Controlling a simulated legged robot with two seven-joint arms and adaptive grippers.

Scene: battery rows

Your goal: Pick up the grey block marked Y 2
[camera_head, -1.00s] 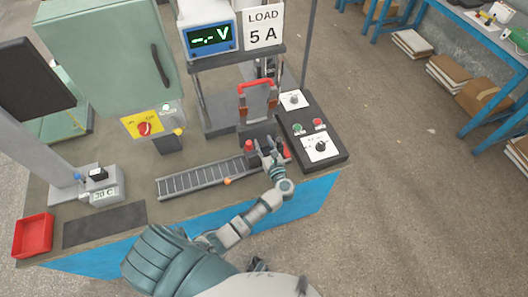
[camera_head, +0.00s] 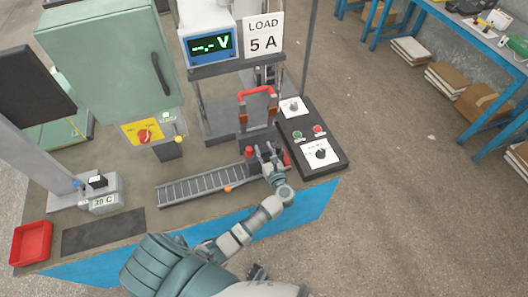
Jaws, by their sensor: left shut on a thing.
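My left gripper (camera_head: 266,153) is at the right end of the roller track, at a dark holder with red parts on both sides. It is shut on a small grey block, mostly hidden by the fingers. I cannot read any mark on it, so I cannot confirm Y 2. I cannot tell whether the block still touches the holder. A dark part at the bottom edge may be my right gripper (camera_head: 258,273); its jaws do not show clearly.
The roller track (camera_head: 200,186) lies left of the gripper, with an orange knob at its front. A black control box (camera_head: 327,160) is close on the right. A red tray (camera_head: 31,243) is at the far left.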

